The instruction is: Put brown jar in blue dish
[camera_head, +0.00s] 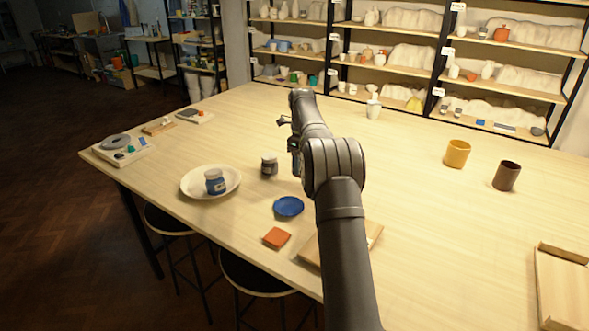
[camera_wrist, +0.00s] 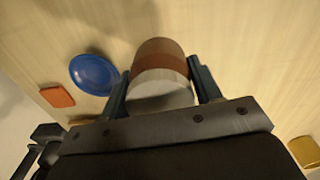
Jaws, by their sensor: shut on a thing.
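The brown jar (camera_wrist: 158,52), with a pale band, sits between the two fingers of my gripper (camera_wrist: 160,82) in the wrist view. My gripper is shut on it. In the head view the jar (camera_head: 269,166) looks dark and shows just left of my gripper, which my arm partly hides. I cannot tell how far the jar is above the table. The blue dish (camera_head: 288,206) lies flat and empty on the table, nearer the front than the jar. In the wrist view the dish (camera_wrist: 94,74) is left of the jar, apart from it.
A white bowl (camera_head: 189,189) holding a blue jar (camera_head: 215,182) stands to the left. An orange tile (camera_head: 277,238) lies in front of the dish. A yellow cup (camera_head: 457,153) and a dark brown cup (camera_head: 507,176) stand far right. A wooden board (camera_head: 372,234) is partly behind my arm.

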